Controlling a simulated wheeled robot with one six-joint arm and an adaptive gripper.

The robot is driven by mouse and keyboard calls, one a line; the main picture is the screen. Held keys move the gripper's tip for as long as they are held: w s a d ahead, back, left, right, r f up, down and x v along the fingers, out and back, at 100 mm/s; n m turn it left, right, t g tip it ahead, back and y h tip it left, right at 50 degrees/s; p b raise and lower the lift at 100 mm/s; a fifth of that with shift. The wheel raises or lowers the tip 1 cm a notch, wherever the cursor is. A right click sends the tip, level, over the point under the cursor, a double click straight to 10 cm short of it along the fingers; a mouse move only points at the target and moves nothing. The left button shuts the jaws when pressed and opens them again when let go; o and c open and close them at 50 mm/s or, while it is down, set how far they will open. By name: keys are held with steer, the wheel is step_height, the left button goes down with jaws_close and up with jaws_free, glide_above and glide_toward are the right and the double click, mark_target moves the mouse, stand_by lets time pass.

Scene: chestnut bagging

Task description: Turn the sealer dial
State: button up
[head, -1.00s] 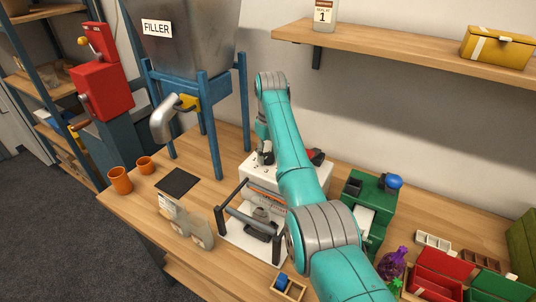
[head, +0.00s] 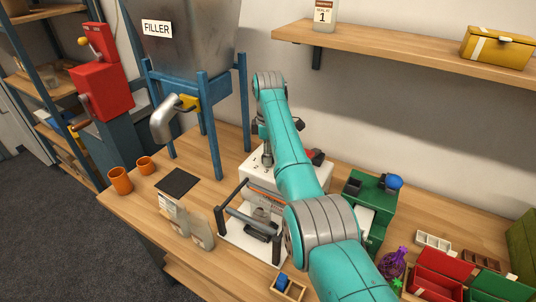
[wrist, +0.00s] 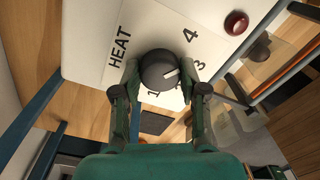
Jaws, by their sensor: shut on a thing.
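The sealer (head: 262,172) is a white box on the workbench, partly hidden behind my arm. Its white panel (wrist: 95,45) fills much of the wrist view, printed with HEAT and numbers. The round dark dial (wrist: 156,64) sits on this panel, and its white pointer mark faces toward the 3. My gripper (wrist: 160,76) has one finger on each side of the dial and is shut on it. The 2 is hidden or unclear. In the head view the dial and fingertips are too small to make out clearly.
A red button (wrist: 236,23) is on the panel beside the 4. The sealer's dark bar frame (head: 250,222) stands in front, with clear bags (head: 200,228) to its left. A green device (head: 377,190) stands close on the right. The filler (head: 190,35) is behind left.

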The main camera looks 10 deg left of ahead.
steer(key=shift+n, duration=1.9)
steer(key=o, duration=1.1)
steer(key=shift+o, duration=0.2)
step_height(320, 180, up, 12)
steer(key=shift+w, duration=0.2)
steer(key=shift+a, duration=0.1)
